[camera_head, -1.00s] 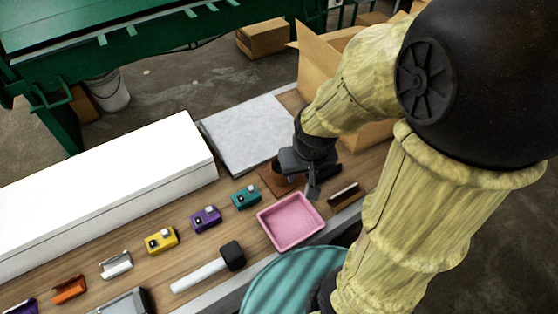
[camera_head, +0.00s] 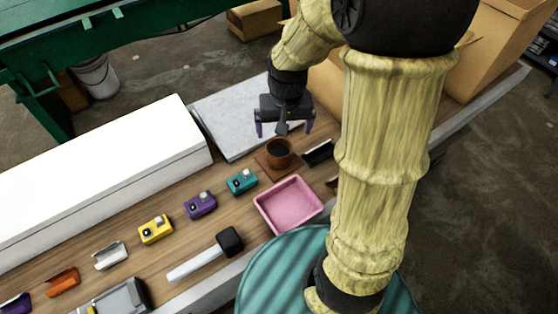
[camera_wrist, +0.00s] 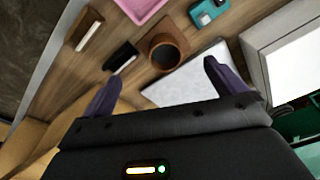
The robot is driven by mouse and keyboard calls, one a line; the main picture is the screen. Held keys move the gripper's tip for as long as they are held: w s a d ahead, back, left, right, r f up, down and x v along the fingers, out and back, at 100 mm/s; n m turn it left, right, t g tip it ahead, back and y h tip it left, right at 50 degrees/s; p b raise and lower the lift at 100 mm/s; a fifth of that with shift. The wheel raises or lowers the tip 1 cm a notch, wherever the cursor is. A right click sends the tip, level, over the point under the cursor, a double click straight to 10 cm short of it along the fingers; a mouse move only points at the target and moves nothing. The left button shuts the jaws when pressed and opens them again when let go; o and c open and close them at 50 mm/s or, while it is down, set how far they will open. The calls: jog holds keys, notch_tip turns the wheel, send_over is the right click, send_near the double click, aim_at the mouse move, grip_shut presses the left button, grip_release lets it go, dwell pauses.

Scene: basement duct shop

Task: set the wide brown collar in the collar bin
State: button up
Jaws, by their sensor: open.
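A brown round collar-like piece (camera_head: 279,149) with a dark hollow stands upright on a flat brown square (camera_head: 262,161) on the bench; whether the two are one piece I cannot tell. It also shows in the wrist view (camera_wrist: 164,52). A shallow pink tray (camera_head: 289,204), the only small open bin I see, sits just in front of it and looks empty. My gripper (camera_head: 285,128) is open and empty, above and behind the brown piece. Its purple fingers (camera_wrist: 170,85) are spread, apart from everything. A brown trough-like piece (camera_wrist: 85,30) lies near the tray, mostly behind my arm in the head view.
A black trough-like piece (camera_head: 319,153) lies right beside the brown round piece. Teal (camera_head: 242,181), purple (camera_head: 201,205) and yellow (camera_head: 155,229) blocks stand in a row leftward. A mallet (camera_head: 207,257) lies in front. A pale sheet (camera_head: 225,110) and a long white box (camera_head: 95,200) lie behind.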

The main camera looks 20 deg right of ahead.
jog(key=w+f+m+g+b, duration=0.1)
jog(key=w+f, duration=0.1)
jog(key=w, duration=0.4)
jog(key=shift+f+m, duration=0.15)
jog(key=shift+m, duration=0.15)
jog(key=shift+w+a+f, duration=0.1)
send_over(279, 154)
jog(key=f, duration=1.2)
jog(key=shift+a, duration=0.3)
jog(key=shift+f, duration=0.1)
jog(key=shift+d+f+p, duration=0.15)
jog(key=shift+f+p, duration=0.2)
jog(key=shift+f, duration=0.95)
jog(key=shift+d+f+p, duration=0.15)
jog(key=shift+f+p, duration=0.15)
jog(key=shift+f, duration=0.95)
